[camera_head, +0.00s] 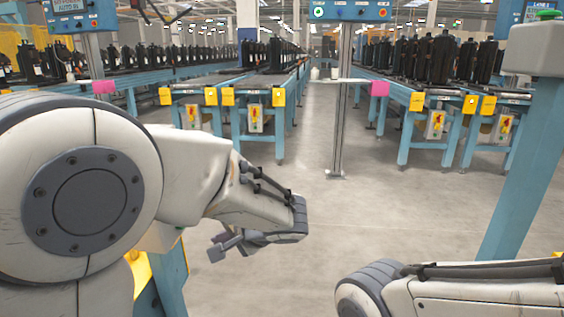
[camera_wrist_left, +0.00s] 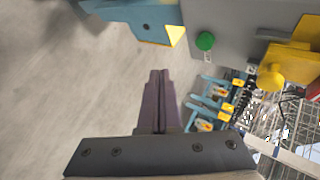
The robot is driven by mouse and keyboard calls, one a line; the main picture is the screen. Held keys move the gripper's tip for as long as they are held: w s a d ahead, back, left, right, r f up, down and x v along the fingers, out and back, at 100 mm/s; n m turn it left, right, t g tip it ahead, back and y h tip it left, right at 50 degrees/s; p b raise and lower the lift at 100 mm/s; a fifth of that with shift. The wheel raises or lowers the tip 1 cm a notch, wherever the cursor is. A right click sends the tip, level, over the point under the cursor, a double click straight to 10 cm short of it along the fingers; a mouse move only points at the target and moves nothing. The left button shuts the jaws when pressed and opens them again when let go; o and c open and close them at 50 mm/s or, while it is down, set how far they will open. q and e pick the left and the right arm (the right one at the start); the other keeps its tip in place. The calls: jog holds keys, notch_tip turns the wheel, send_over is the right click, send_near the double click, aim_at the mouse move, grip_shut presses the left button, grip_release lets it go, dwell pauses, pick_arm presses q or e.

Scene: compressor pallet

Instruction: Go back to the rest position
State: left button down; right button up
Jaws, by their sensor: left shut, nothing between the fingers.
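My left arm comes in from the left in the head view. Its left gripper (camera_head: 222,246) hangs below the wrist, over open floor, away from the conveyors. In the left wrist view the two fingers of this gripper (camera_wrist_left: 158,100) lie side by side, shut, with nothing between them. Part of my right arm shows at the lower right of the head view, but its gripper is not in the picture.
Blue conveyors (camera_head: 260,98) with black compressors (camera_head: 440,58) stand beyond. A post with a blue control box (camera_head: 347,11) rises mid-floor. A light-blue post (camera_head: 522,165) stands at right. In the wrist view, a grey box with a green button (camera_wrist_left: 205,41) is near the fingers.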

pick_arm(q)
jog(key=s+d+f+g+h, duration=0.2)
jog(key=s+d+h, duration=0.15)
jog(key=s, duration=0.45)
jog(key=s+d+f+m+g+h+p, duration=0.1)
jog(key=s+d+g+h, duration=0.15)
jog(key=s+d, duration=0.45)
jog(key=s+d+f+g+h, duration=0.1)
jog(key=s+d+f+h, duration=0.15)
jog(key=s, duration=0.75)
notch_tip(320, 180, up, 38)
jog(key=h+p, duration=0.1)
jog(key=p, duration=3.7)
jog(key=shift+s+r, duration=0.2)
jog(key=shift+s, duration=0.1)
